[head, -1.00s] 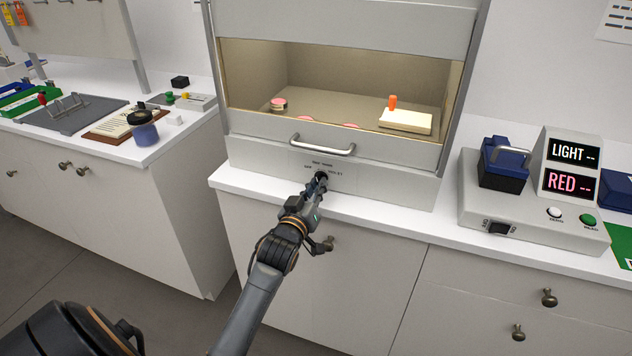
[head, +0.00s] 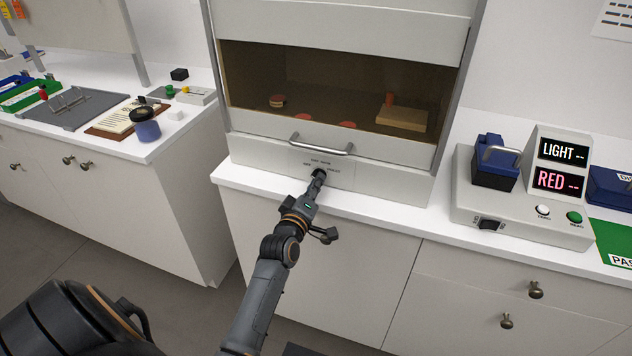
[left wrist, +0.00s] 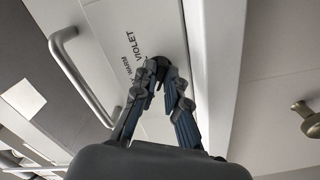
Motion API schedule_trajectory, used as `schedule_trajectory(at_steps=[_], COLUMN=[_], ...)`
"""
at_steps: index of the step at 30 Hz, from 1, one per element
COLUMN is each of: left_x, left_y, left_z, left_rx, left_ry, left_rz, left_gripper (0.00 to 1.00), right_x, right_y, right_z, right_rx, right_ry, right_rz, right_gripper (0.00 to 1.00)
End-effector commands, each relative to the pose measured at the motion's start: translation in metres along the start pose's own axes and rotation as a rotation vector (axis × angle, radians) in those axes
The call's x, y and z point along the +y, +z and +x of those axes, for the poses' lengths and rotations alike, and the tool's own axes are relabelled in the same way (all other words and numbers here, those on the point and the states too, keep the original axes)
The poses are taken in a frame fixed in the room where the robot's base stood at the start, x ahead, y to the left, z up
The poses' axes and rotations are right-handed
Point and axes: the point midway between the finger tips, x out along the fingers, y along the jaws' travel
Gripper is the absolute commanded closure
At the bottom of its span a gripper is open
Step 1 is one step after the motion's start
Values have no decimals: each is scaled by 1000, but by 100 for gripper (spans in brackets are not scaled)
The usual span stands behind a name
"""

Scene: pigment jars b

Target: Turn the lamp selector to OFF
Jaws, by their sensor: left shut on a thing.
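The lamp selector (head: 319,173) is a small dark knob on the front panel of the light booth (head: 270,158), below its metal handle. My left gripper (head: 318,178) is shut on the knob. In the left wrist view the two fingertips (left wrist: 160,82) close around the dark selector (left wrist: 158,64), beside the printed words WARM and VIOLET. The fingers hide much of the knob, so I cannot tell exactly which mark it points to. The inside of the booth (head: 325,85) is dim. My right gripper is out of view.
A meter (head: 520,205) showing LIGHT and RED stands on the counter at right. A metal bar handle (head: 321,147) is just above the selector. The floor between the cabinets is free.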

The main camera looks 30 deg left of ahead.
Motion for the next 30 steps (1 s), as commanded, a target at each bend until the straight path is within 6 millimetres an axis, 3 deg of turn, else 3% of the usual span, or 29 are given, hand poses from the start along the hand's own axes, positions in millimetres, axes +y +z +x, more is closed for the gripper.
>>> schedule_trajectory(at_steps=[17,18,21,30], left_x=[0,0,0,0], left_y=[0,0,0,0], left_z=[0,0,0,-1], left_rx=[0,0,0,0], left_ry=[-1,-1,0,0], left_rz=[-34,-34,-33,-31], left_gripper=[100,82,65,65], right_x=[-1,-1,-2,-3], right_y=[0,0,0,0], right_z=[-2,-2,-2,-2], right_rx=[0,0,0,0], right_ry=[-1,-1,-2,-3], right_rz=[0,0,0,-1], right_gripper=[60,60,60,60])
